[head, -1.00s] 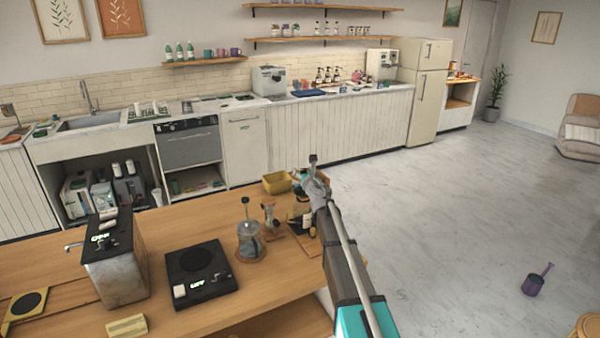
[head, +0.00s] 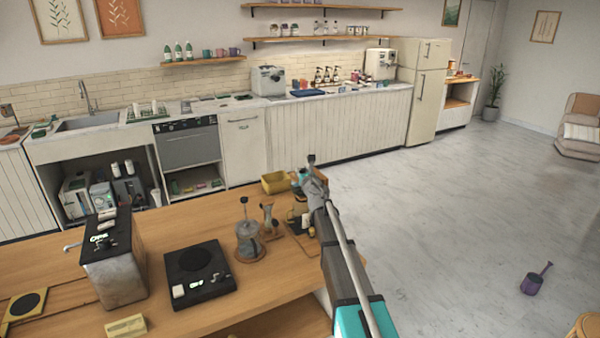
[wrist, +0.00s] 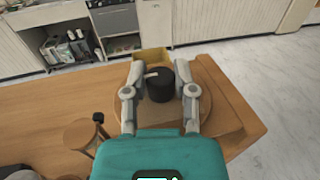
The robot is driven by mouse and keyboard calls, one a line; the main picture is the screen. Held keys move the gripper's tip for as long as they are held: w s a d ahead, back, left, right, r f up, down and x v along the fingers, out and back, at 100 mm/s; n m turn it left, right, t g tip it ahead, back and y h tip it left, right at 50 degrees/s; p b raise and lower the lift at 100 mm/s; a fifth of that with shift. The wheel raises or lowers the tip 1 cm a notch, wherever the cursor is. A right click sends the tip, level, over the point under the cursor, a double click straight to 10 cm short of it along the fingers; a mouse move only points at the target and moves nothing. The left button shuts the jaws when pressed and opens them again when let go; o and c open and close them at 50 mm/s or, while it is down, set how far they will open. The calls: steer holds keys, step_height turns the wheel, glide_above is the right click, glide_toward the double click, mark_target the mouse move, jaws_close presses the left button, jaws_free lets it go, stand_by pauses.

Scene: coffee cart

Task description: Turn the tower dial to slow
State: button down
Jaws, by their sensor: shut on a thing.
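In the wrist view a dark round knob (wrist: 160,90), which I take to be the tower dial, sits between the two fingers of my gripper (wrist: 163,78). The fingers are closed on its sides. A short pale pointer (wrist: 152,74) shows at the knob's upper left; I cannot read any slow mark. In the head view my gripper (head: 306,184) is over the right end of the wooden counter, above dark and tan parts (head: 298,218) that seem to belong to the tower. My arm and gripper hide much of it.
A yellow bin (head: 275,183) stands just behind the tower. A glass press (head: 249,241) and an hourglass-shaped wooden-topped vessel (head: 268,217) stand to its left. A black scale (head: 199,275) and a metal box (head: 113,265) are further left. The floor at right is mostly clear.

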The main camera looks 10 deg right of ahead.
steer(key=shift+a+m+h, duration=0.15)
steer(key=shift+m+h, duration=0.15)
steer(key=shift+h, duration=0.1)
steer(key=m+h, duration=0.3)
steer(key=h, duration=0.1)
steer(key=shift+h, duration=0.4)
steer(key=m+g+h, duration=0.1)
steer(key=h, duration=0.1)
steer(key=m+g+h, duration=0.1)
steer(key=m+h, duration=0.1)
steer(key=h, duration=0.1)
steer(key=shift+w+m, duration=0.15)
steer(key=shift+m, duration=0.15)
steer(key=m+g+h, duration=0.3)
steer(key=g+h, duration=0.1)
steer(key=shift+m+h, duration=0.4)
steer(key=shift+m+g+h, duration=0.3)
steer(key=shift+g, duration=0.2)
steer(key=shift+s, duration=0.2)
